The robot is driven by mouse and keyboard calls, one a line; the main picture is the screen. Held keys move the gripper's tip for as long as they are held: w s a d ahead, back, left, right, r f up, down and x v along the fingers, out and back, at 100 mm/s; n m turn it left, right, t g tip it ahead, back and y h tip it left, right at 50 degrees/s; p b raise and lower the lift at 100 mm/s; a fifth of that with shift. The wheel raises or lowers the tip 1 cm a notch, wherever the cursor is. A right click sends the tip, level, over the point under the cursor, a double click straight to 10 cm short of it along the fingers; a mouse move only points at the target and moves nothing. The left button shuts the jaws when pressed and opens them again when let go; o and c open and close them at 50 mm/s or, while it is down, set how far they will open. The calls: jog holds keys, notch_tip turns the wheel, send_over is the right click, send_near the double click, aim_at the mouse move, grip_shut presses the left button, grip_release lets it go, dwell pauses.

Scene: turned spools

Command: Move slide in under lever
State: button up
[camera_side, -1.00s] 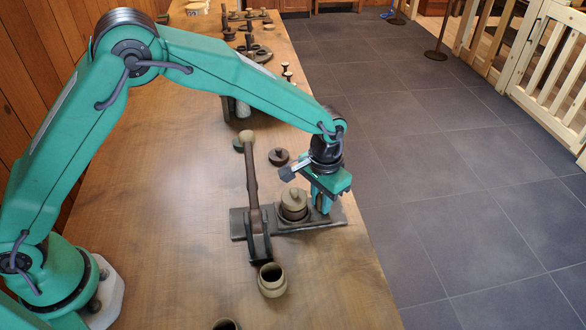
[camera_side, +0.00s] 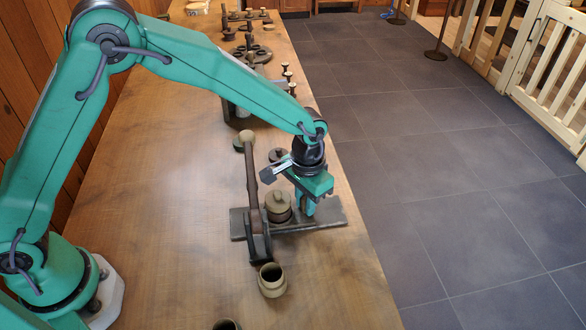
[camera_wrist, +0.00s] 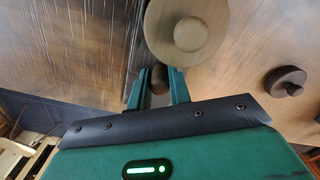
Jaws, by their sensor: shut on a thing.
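The lever (camera_side: 251,175) is a long brown handle with a pale ball on top, standing raised from a dark bracket on the base plate (camera_side: 328,218). The slide carries a round tan lidded pot (camera_side: 278,206), which stands just right of the lever. The pot also shows from above in the wrist view (camera_wrist: 190,28). My gripper (camera_side: 305,210) is at the slide's right end, beside the pot. In the wrist view its fingers are shut on the slide's brown knob (camera_wrist: 160,78). Most of the slide is hidden by the pot and gripper.
An open tan jar (camera_side: 271,280) stands in front of the lever bracket, and another sits at the bottom edge. A dark round piece (camera_wrist: 284,81) lies behind the plate. The table's right edge is close to my gripper. More spools stand farther back.

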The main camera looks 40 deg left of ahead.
aim_at(284, 197)
jog(key=shift+s+a, duration=1.6)
jog(key=shift+a, duration=0.05)
jog(key=o, duration=0.7)
jog(key=shift+o, duration=0.2)
jog(key=shift+r, duration=0.2)
jog(key=shift+r, duration=3.3)
